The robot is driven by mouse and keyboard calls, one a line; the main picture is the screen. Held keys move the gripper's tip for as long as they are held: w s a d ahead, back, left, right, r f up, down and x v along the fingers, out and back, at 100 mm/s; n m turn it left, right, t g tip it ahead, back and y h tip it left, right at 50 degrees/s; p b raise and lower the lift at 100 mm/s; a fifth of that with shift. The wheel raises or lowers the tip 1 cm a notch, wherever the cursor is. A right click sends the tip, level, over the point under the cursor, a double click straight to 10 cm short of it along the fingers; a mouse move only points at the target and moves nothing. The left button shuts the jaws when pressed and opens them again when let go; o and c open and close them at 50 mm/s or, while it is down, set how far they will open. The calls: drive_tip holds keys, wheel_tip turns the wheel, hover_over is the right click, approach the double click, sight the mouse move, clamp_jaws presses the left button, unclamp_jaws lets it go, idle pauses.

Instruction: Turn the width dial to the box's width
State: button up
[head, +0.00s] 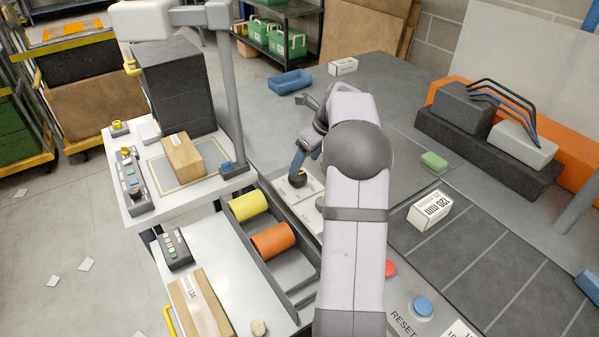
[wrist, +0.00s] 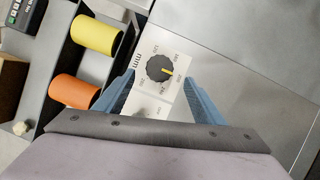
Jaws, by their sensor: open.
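In the head view my gripper (head: 306,157) is above the dial, partly hidden by my arm. A white box (head: 430,209) marked "120 mm" lies on the dark slatted surface at right.
Yellow (head: 248,205) and orange (head: 272,240) rollers lie left of the dial. A red button (head: 390,268) and blue RESET button (head: 423,306) are to its right. Cardboard boxes lie on the white scale table (head: 183,157) and front conveyor (head: 200,305). A green block (head: 433,161) lies behind the white box.

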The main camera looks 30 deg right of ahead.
sight(298, 175)
drive_tip(key=shift+p+x, duration=0.55)
drive_tip(key=shift+x, duration=2.75)
drive_tip(key=c, duration=1.1)
